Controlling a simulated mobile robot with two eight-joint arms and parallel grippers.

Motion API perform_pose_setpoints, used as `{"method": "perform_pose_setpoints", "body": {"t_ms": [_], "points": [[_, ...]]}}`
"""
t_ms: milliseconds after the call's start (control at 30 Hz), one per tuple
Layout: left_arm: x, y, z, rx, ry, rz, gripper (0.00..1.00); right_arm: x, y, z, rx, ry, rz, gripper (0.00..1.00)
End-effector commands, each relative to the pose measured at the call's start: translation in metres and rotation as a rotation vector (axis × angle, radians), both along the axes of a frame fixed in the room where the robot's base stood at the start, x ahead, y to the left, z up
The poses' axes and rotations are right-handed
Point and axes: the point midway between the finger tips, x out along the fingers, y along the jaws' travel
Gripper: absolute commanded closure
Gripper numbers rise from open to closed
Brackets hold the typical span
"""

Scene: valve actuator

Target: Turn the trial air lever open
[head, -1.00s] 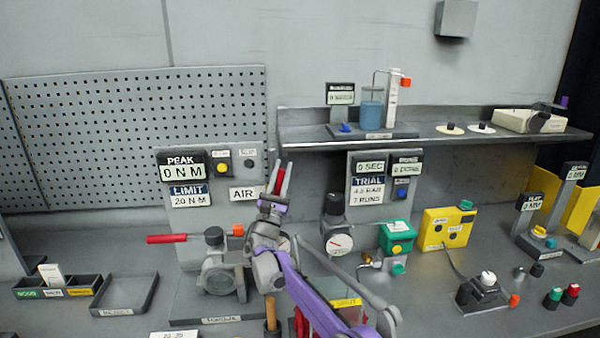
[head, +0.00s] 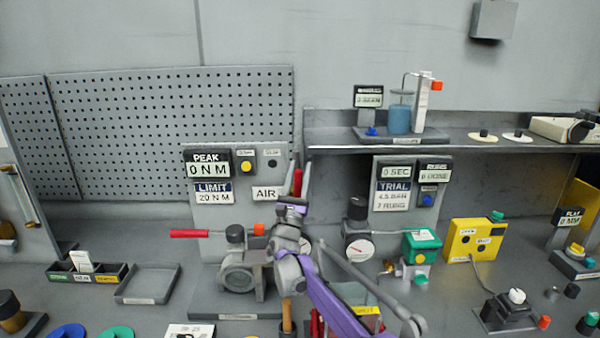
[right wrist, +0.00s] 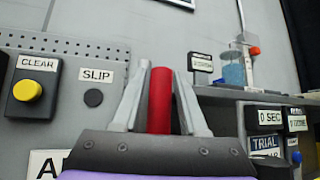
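The trial air lever has a red handle that stands upright by the AIR sign (head: 267,193). The red handle (right wrist: 160,100) shows in the right wrist view between the two pale fingers of my right gripper (right wrist: 160,85). The fingertips lie close against both sides of it, and its lower end is hidden behind the gripper body. In the head view my right gripper (head: 301,180) is at the right edge of the PEAK panel, with a strip of red (head: 297,183) at its fingers. My left gripper is not in view.
A torque device (head: 240,275) with a sideways red handle (head: 188,234) stands left of my arm. A gauge regulator (head: 358,240), a green box (head: 421,245) and a yellow box (head: 474,240) stand to the right. A shelf (head: 450,146) runs behind at the right.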

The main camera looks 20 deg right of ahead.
Motion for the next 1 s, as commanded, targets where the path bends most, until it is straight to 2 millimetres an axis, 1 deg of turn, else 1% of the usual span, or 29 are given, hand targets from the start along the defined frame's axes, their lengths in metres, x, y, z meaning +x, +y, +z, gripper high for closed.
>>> {"method": "perform_pose_setpoints", "body": {"t_ms": [33, 67, 367, 467, 700, 800, 1000], "points": [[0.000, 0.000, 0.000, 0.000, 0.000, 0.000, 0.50, 0.000, 0.000, 0.000, 0.000, 0.000, 0.000, 0.47], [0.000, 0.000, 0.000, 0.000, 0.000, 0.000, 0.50, 0.000, 0.000, 0.000, 0.000, 0.000, 0.000, 0.43], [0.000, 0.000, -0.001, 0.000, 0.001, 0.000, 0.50, -0.001, 0.001, -0.002, 0.001, 0.001, 0.001, 0.43], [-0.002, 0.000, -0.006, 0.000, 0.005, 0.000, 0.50, -0.007, 0.005, -0.010, 0.002, 0.001, 0.002, 0.43], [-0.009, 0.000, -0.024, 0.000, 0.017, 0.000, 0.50, -0.032, 0.019, -0.040, 0.001, 0.002, 0.001, 0.43], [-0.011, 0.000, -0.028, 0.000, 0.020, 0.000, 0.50, -0.040, 0.024, -0.048, 0.002, 0.001, 0.002, 0.43], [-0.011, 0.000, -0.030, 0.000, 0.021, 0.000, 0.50, -0.046, 0.028, -0.053, 0.001, 0.001, 0.001, 0.43]]}}
